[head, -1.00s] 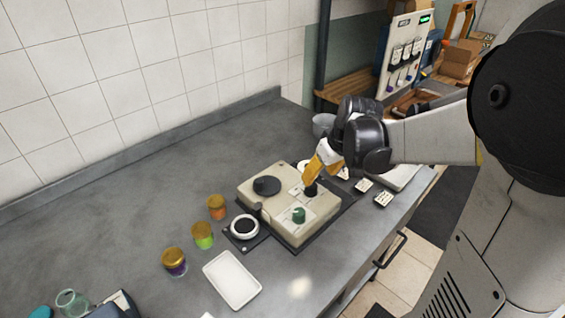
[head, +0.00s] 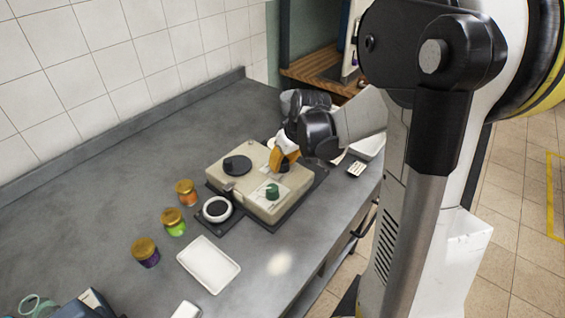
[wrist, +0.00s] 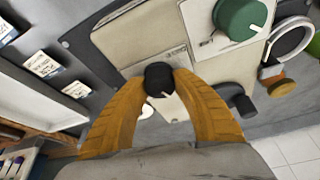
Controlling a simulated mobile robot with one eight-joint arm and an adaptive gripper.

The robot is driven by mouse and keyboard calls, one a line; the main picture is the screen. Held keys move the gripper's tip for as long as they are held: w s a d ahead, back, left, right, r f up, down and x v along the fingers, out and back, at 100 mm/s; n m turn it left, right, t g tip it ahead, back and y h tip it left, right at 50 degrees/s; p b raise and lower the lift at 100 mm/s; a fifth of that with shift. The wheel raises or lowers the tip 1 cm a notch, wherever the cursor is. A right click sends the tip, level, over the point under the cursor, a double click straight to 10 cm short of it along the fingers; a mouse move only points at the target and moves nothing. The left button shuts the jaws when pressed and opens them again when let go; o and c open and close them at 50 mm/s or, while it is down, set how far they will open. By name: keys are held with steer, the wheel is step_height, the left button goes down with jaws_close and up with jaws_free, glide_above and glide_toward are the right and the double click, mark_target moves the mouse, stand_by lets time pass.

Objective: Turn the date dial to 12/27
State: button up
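The beige machine (head: 227,176) stands on the counter, with a black knob and a green knob on its top. The black knob (wrist: 159,79) has a white pointer mark, seen near its lower edge in the wrist view. My gripper (head: 284,166) reaches down to this knob from the right. In the wrist view its two orange fingers (wrist: 160,77) lie against both sides of the knob. The green knob (head: 272,192) is beside it, with a white pointer in the wrist view (wrist: 240,18). I cannot read any date, and the fingers partly cover the panel around the black knob.
Small label cards (wrist: 41,64) lie beside the machine.

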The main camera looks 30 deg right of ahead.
steer(key=shift+m, duration=0.3)
steer(key=m+h, duration=0.1)
steer(key=m, duration=0.2)
steer(key=shift+m+h, duration=0.3)
steer(key=m+h, duration=0.1)
steer(key=m, duration=0.2)
steer(key=shift+m+g+p, duration=0.3)
steer(key=shift+p, duration=0.1)
steer(key=m+g+h, duration=0.1)
steer(key=m, duration=0.3)
steer(key=shift+m+g+h, duration=0.5)
steer(key=shift+m+g, duration=0.2)
steer(key=shift+m, duration=1.2)
steer(key=o, duration=1.2)
